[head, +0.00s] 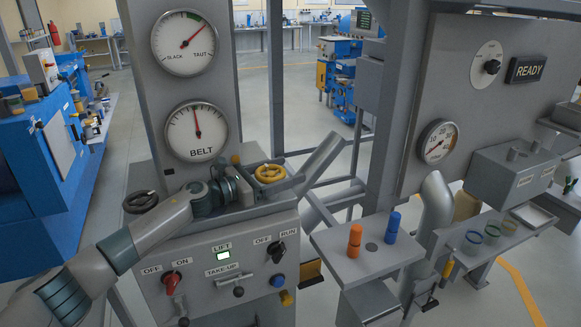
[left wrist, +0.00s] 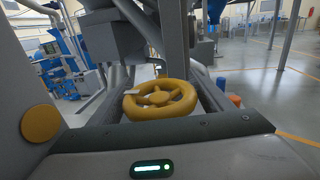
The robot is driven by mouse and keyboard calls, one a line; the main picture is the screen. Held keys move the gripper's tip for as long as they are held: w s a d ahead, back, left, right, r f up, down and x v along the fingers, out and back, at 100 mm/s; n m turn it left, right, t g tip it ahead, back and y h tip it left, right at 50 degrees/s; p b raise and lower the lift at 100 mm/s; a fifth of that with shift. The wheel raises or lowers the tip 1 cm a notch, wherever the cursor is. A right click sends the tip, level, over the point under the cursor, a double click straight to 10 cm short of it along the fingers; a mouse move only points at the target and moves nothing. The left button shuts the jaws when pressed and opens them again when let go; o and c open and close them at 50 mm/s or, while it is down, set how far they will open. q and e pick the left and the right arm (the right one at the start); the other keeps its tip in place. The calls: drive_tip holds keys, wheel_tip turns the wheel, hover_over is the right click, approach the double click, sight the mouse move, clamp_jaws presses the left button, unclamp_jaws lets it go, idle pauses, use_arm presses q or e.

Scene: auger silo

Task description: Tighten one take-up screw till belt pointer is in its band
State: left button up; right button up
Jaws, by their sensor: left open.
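The yellow handwheel (head: 270,173) sits on top of the grey control box. In the left wrist view the yellow wheel (left wrist: 160,98) lies straight ahead of the hand. My left gripper (head: 246,186) is open, just left of this wheel; contact cannot be told. A dark handwheel (head: 140,202) sits at the box's left end. The SLACK/TAUT dial (head: 183,43) has a green band at upper right; its red pointer points up right, near the band's TAUT-side end. The BELT dial (head: 197,131) has its needle almost straight up. My right gripper is out of view.
The control box front (head: 225,265) has switches, a TAKE-UP label and a lit LIFT lamp. A small shelf (head: 365,252) right of it holds an orange peg (head: 354,240) and a blue peg (head: 392,228). A grey post and READY panel (head: 525,69) stand right.

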use_arm(q)
drive_tip(key=shift+r, duration=0.15)
drive_tip(key=shift+r+b, duration=0.4)
drive_tip(key=shift+r, duration=0.1)
drive_tip(key=s+d+r+b, duration=0.2)
drive_tip(key=s+d+r, duration=0.4)
drive_tip(key=d+r, duration=0.3)
drive_tip(key=shift+s+d+r+b, duration=0.3)
drive_tip(key=shift+d+r, duration=0.05)
